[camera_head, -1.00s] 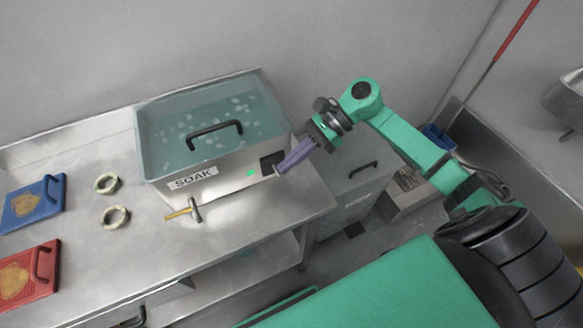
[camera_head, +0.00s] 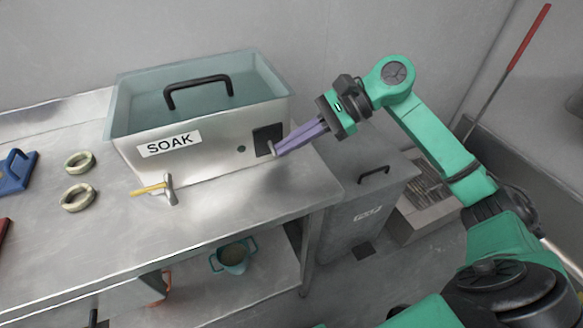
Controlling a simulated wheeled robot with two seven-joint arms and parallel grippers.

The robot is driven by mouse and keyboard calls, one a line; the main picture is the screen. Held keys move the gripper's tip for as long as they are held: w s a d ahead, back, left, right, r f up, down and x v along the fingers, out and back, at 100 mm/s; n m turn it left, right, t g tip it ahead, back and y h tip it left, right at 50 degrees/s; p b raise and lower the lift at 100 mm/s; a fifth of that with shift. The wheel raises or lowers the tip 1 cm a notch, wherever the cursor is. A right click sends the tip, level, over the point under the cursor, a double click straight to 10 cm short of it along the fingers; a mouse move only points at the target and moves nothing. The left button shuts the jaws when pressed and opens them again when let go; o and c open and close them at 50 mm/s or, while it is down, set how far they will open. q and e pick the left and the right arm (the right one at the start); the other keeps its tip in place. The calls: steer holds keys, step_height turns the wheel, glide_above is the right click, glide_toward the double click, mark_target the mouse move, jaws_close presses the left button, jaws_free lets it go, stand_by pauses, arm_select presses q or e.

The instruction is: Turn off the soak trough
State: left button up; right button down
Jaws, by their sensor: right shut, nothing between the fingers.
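The soak trough (camera_head: 200,151) is a steel box with a SOAK label and a black top handle, standing on the steel table. Its water looks still, without bubbles. The round indicator (camera_head: 241,149) on its front is dark. To its right is a black switch plate (camera_head: 262,136) with a small lever (camera_head: 272,147). My right gripper (camera_head: 282,149) is shut and empty, its purple fingers pointing left with the tips at the lever; whether they touch it I cannot tell. My left gripper is out of view.
A yellow-handled hammer (camera_head: 167,188) lies before the trough, with two pale rings (camera_head: 78,197) to its left. A grey lidded bin (camera_head: 365,205) stands right of the table (camera_head: 240,205).

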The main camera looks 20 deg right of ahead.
steer(key=shift+f+b, duration=0.6)
steer(key=shift+b, duration=0.1)
steer(key=shift+r+p, duration=0.6)
steer(key=shift+p, duration=0.15)
steer(key=shift+r+p, duration=0.45)
steer(key=shift+r, duration=0.35)
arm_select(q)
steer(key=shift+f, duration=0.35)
